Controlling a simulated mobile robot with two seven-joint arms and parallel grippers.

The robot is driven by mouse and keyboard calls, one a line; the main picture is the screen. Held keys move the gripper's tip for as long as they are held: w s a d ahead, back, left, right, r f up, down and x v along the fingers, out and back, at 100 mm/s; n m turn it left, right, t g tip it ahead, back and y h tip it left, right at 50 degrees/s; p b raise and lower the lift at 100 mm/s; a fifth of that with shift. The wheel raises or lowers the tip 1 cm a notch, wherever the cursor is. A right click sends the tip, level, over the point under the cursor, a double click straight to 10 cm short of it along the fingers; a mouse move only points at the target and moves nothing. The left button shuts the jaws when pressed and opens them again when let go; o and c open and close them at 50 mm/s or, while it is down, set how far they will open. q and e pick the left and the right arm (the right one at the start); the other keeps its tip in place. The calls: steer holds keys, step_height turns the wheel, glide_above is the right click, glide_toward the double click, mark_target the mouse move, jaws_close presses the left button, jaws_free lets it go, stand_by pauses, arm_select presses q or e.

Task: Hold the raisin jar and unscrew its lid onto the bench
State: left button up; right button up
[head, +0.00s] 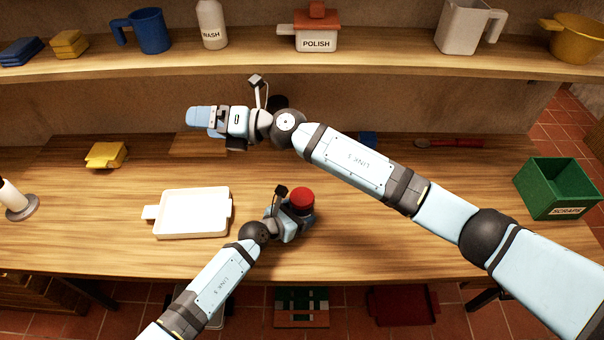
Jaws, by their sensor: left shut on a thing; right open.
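A jar with a red lid (302,198) stands at the front middle of the bench (390,235). The lid sits on top of the jar. My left gripper (296,222) is shut on the jar from its left side and hides most of the jar's body. I cannot read any label on it. My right gripper (200,117) is open, over the back left of the bench, up and to the left of the jar and apart from it. Nothing shows held in it.
A white tray (151,212) lies left of the jar. A yellow cloth or sponge (106,155) and a candle-like holder (20,210) are further left. A green scraps bin (556,200) stands at right; a red utensil (450,143) lies behind. A loaded shelf (390,66) runs above. Bench right of the jar is clear.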

steer(key=w+d+r+m+t, duration=0.1)
steer(key=w+r+m+t, duration=0.3)
steer(key=m+t, duration=0.4)
steer(key=w+d+f+m+t+h, duration=0.2)
steer(key=w+d+m+t+h, duration=0.4)
steer(key=m, duration=0.9)
steer(key=m+g+h, duration=1.1)
steer(key=m+g, duration=0.5)
steer(key=m, duration=1.1)
glide_above(302, 196)
steer(key=f, duration=1.8)
steer(key=shift+w+a, duration=0.1)
steer(key=shift+w, duration=0.25)
steer(key=shift+s+f, duration=0.1)
steer(key=shift+s, duration=0.15)
steer(key=shift+s+f, duration=0.1)
steer(key=shift+f, duration=0.2)
step_height(302, 196, down, 7)
steer(key=shift+f, duration=0.2)
